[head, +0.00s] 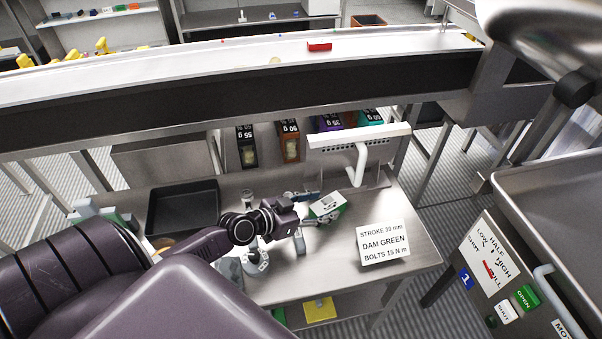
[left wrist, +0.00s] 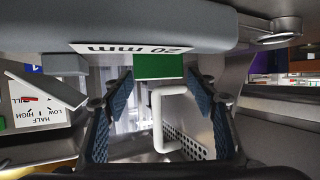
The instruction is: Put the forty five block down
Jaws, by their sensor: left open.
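My left gripper (head: 319,211) is over the steel bench (head: 350,280), beside a small white and green block (head: 327,206). Its blue-padded fingers show wide apart in the left wrist view (left wrist: 160,100), with a clear gap between them. In that view a green face (left wrist: 158,66) shows beyond the fingers, under a white label (left wrist: 130,48) that reads upside down, apparently "20 mm". I cannot read a forty five mark on any block, and I cannot tell whether the fingers touch the block. My right gripper is not in view.
A white sign (head: 384,243) stands right of the block. A white handle (head: 357,164) rises behind it under a white bar. A black tray (head: 182,208) lies at the bench's left. Several gram-marked boxes (head: 289,141) stand behind. A control panel (head: 492,268) is at right.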

